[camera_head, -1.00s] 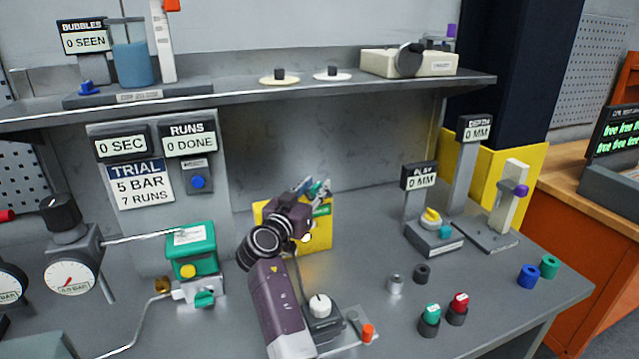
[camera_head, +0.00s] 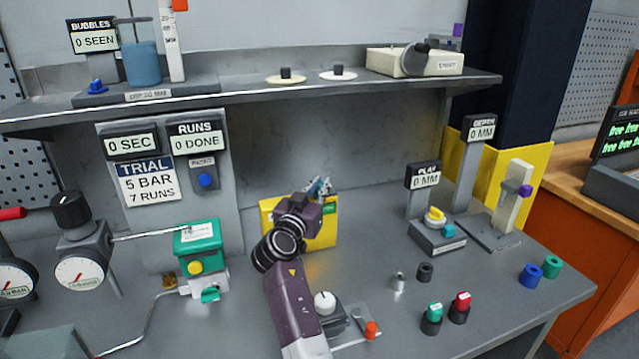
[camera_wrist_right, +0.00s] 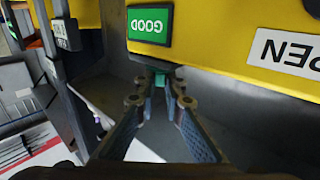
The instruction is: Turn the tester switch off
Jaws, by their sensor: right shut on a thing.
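My right gripper (camera_head: 319,186) is over the yellow box (camera_head: 322,232) at the back of the bench. In the right wrist view its fingers (camera_wrist_right: 160,82) converge on a small teal piece (camera_wrist_right: 160,77), close to the yellow wall with the green GOOD label (camera_wrist_right: 150,24). Most of the piece is hidden. A white round knob (camera_head: 325,302) on a dark block stands beside my right forearm, with no gripper on it. No label marks it as the tester switch, and its setting cannot be read. My left gripper is not in view.
A green and white valve unit (camera_head: 199,245) stands left of my arm. A clear plate with an orange knob (camera_head: 371,330) lies right of the white knob. Small caps and rings stand on the right. The shelf (camera_head: 300,92) overhangs the back.

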